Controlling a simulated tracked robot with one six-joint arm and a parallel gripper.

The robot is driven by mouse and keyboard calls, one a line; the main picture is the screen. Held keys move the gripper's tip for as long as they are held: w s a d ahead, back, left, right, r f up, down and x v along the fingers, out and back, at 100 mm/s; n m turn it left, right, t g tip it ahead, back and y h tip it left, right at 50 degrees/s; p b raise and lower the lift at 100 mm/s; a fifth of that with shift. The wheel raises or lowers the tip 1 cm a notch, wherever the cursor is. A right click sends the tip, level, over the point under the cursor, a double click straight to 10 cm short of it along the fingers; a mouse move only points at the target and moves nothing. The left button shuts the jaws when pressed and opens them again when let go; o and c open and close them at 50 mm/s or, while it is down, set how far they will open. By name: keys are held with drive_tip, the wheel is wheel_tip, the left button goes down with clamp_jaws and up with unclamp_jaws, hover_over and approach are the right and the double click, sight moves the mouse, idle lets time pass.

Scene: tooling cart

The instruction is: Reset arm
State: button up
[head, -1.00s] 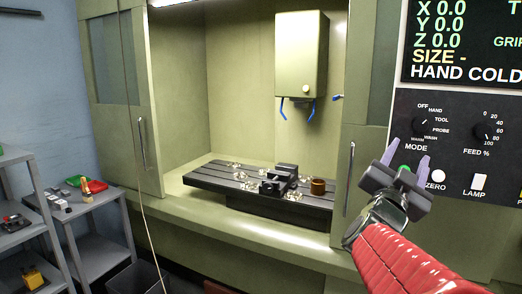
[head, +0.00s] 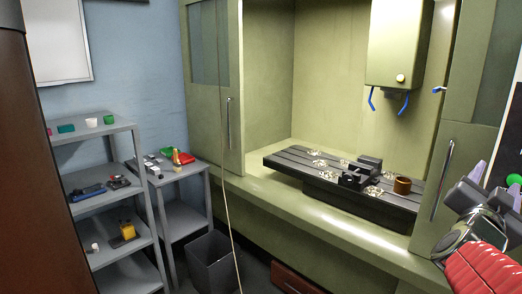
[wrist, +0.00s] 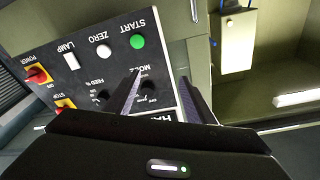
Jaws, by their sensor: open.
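My gripper (head: 496,180) is at the right edge of the head view, at the end of my red-sleeved arm (head: 478,262). Its two purple-grey fingers are apart with nothing between them. In the wrist view my gripper (wrist: 159,78) points at the control panel (wrist: 112,62), which appears upside down.
The green machine's open bay holds a slotted table (head: 285,160) with a vise (head: 362,172), a brown cup (head: 402,185) and shavings. A spindle head (head: 400,45) hangs above. A loaded shelf (head: 110,192), side cart (head: 190,190) and bin (head: 212,262) stand left. A cable hangs in front.

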drive_tip(key=w+a+f+n+g+y, duration=0.1)
drive_tip(key=w+a+f+n+y, duration=0.2)
drive_tip(key=a+f+n+y, duration=0.75)
drive_tip(key=s+a+f+n+g+y, duration=0.1)
drive_tip(key=s+a+f, duration=0.3)
drive_tip(key=a, duration=0.4)
drive_tip(key=s+a+f+n+g+y, duration=0.2)
drive_tip(key=s+a+f, duration=0.2)
drive_tip(key=a, duration=0.5)
drive_tip(key=s+a+f+n+g+y, duration=0.1)
drive_tip(key=s+a+f+g+y, duration=0.1)
drive_tip(key=s+a+f, duration=0.3)
drive_tip(key=s+a, duration=0.1)
drive_tip(key=a, duration=0.2)
drive_tip(key=shift+a+n, duration=0.25)
drive_tip(key=shift+n, duration=0.1)
drive_tip(key=shift+f, duration=0.1)
